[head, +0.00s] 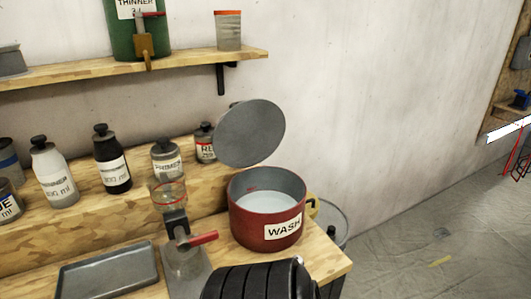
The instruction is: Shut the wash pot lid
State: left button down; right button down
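The wash pot (256,222) is a red round pot with a "WASH" label, standing near the right end of the wooden bench. Pale liquid shows inside it. Its grey round lid (250,135) stands raised and tilted above the back rim, so the pot is open. A black ribbed part, which looks like part of my own arm, shows at the bottom edge in front of the pot. No gripper fingers show in the head view.
A stand with a red lever (190,240) and a grey tray (108,271) are left of the pot. Several bottles, including a black one (113,160), line the raised ledge behind. A shelf (180,68) hangs above. Open floor (420,240) lies right.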

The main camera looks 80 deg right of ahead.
aim_at(247, 134)
jog(key=z, duration=2.7)
